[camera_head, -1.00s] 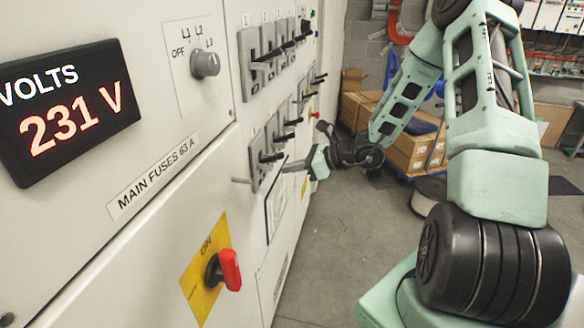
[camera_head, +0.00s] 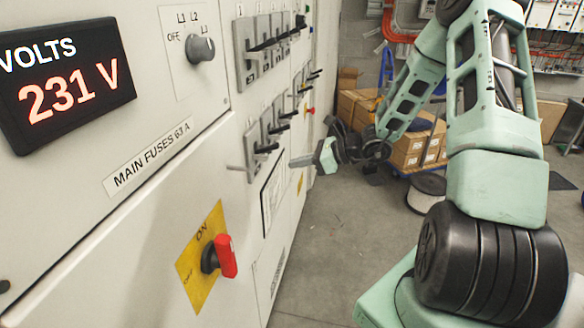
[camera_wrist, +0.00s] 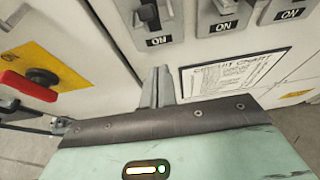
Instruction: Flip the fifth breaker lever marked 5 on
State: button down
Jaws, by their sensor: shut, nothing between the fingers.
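The breaker panel has two rows of grey breakers with black levers. The nearest lower-row breaker (camera_head: 252,153), whose number I cannot read, has its black lever (camera_head: 266,149) sticking out from the panel. In the wrist view this looks like the breaker (camera_wrist: 172,24) at the top, with its lever (camera_wrist: 148,15) just above an ON label; I cannot tell its set position surely. My gripper (camera_head: 293,163) is shut and empty, right of that lever and slightly lower, with a gap in the picture. Its fingers (camera_wrist: 158,88) point at the panel below the ON label.
A red rotary switch (camera_head: 226,256) on a yellow plate juts out nearer me. A thin rod (camera_head: 236,168) sticks out left of the lower breakers. A circuit chart (camera_wrist: 232,76) lies flat below the breakers.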

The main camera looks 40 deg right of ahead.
jog(key=s+d+r, duration=0.3)
jog(key=s+r, duration=0.1)
jog(key=r, duration=0.1)
jog(key=shift+s+d+r+b, duration=0.2)
jog(key=shift+b, duration=0.1)
dwell(0.4)
jog(key=s+a+n+g, duration=0.3)
jog(key=a+n+g, duration=0.3)
jog(key=a, duration=0.5)
jog(key=s+a+n+g, duration=0.35)
jog(key=a+n, duration=0.45)
jog(key=a, duration=0.3)
jog(key=s+a+r+n+h, duration=0.1)
jog(key=s+a+n+h, duration=0.2)
jog(key=s+a+n, duration=0.2)
jog(key=s+a+r+n+h, duration=0.1)
jog(key=s+a+n+h, duration=0.3)
jog(key=s+n, duration=0.8)
jog(key=shift+s+a+r+n+g+h, duration=0.35)
jog(key=shift+a+n, duration=0.95)
jog(key=shift+n, duration=1.3)
jog(key=shift+f, duration=0.15)
